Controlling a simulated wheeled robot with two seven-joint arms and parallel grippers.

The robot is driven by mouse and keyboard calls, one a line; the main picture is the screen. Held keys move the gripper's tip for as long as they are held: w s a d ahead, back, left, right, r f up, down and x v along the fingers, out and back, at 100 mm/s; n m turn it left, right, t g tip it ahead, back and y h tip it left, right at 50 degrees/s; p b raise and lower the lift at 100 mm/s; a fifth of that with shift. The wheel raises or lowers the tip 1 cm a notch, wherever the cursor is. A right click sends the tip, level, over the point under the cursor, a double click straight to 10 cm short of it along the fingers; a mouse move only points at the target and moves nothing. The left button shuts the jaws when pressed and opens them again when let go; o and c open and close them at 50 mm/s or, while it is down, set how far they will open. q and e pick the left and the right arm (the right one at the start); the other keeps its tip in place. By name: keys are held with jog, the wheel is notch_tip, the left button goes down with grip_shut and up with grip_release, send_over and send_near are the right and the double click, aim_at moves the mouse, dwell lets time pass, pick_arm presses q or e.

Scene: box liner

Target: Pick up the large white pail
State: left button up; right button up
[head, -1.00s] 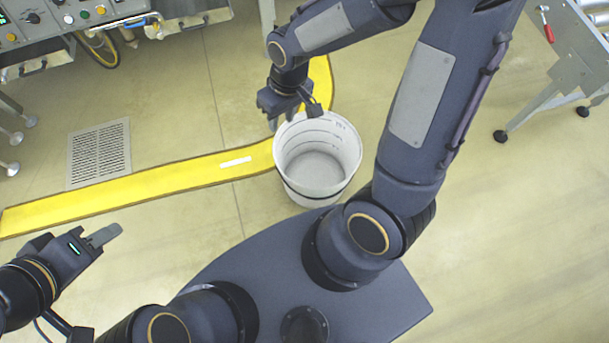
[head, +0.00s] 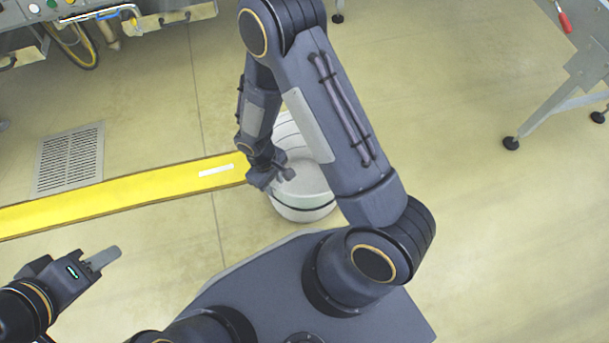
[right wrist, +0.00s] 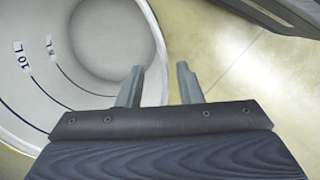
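The large white pail (head: 305,198) stands upright on the floor in the head view, partly hidden behind my right arm. The right wrist view shows the inside of the pail (right wrist: 50,60), with volume marks and its round bottom. My right gripper (head: 281,178) is over the pail's left side in the head view. In the right wrist view the right gripper's fingers (right wrist: 158,85) are apart, with the pail's rim between them and nothing clearly gripped. My left gripper (head: 102,262) is at the lower left, away from the pail; its finger gap is not clear.
A yellow floor strip (head: 130,190) runs up to the pail from the left. A floor grate (head: 70,158) lies at the left. A machine panel (head: 65,20) stands at the top left, and a metal-legged stand (head: 570,90) at the right. The floor right of the pail is clear.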

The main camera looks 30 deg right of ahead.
jog(key=f, duration=0.2)
jog(key=shift+s+f+b, duration=0.2)
jog(key=shift+f+b, duration=0.1)
jog(key=shift+b, duration=0.05)
jog(key=shift+c, duration=0.4)
grip_shut()
jog(key=shift+r, duration=0.1)
dwell(0.5)
